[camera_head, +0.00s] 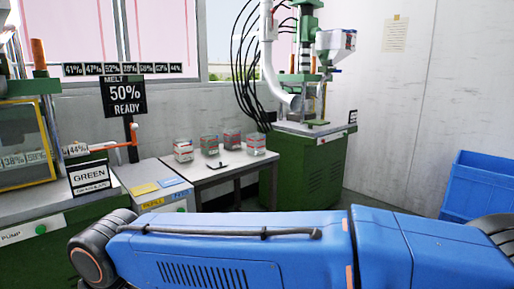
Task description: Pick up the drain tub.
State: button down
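A large blue tub (480,188) stands on the floor at the right edge, cut off by the frame. I cannot tell whether it is the drain tub; no label shows on it. My blue arm lies across the bottom of the view, in front of the tub's lower part. My gripper is not in view, so its state and its place relative to the tub do not show.
A table (216,172) with several small clear containers stands at the centre. A green moulding machine (309,170) is right of it. A green pump cabinet (62,245) with a "GREEN" sign (89,177) stands at left. Some floor shows between machine and tub.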

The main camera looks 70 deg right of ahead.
aim_at(256, 141)
jog(key=z, duration=2.25)
